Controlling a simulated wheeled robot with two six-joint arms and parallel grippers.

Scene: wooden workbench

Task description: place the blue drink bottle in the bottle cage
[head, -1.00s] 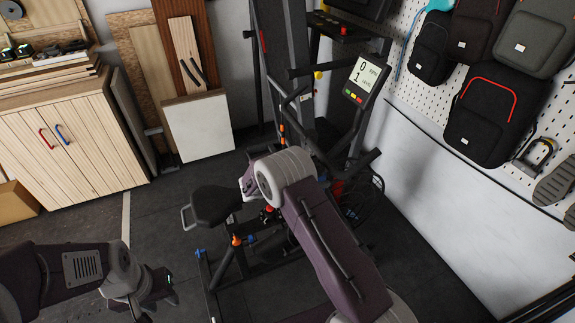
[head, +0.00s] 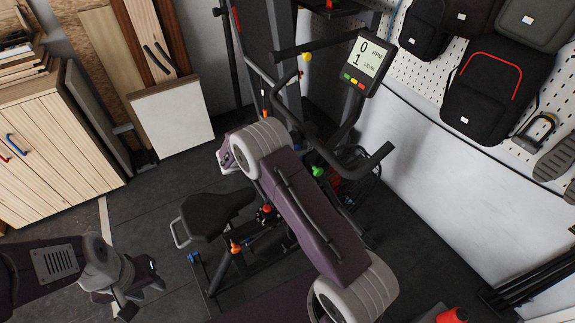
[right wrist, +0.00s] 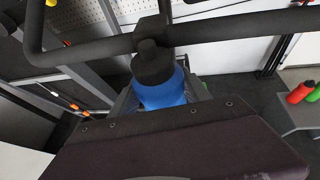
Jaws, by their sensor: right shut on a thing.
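The blue drink bottle (right wrist: 163,91) with a black cap is upright in the right wrist view, just beyond my purple wrist housing and close to a black handlebar. My right gripper (right wrist: 160,102) is shut on it; grey finger parts show beside the bottle, mostly hidden by the housing. In the head view my right arm hides the bottle and that gripper. My left gripper (head: 138,295) hangs empty at the lower left, its fingers apart. The exercise bike (head: 208,215) stands at the centre. I cannot make out the bottle cage.
The bike's console (head: 366,62) and handlebar (head: 355,165) stand close to my right arm. A red bottle (right wrist: 299,93) and a green bottle (right wrist: 314,96) stand on a grey surface at right. A wooden cabinet (head: 50,140) is at left.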

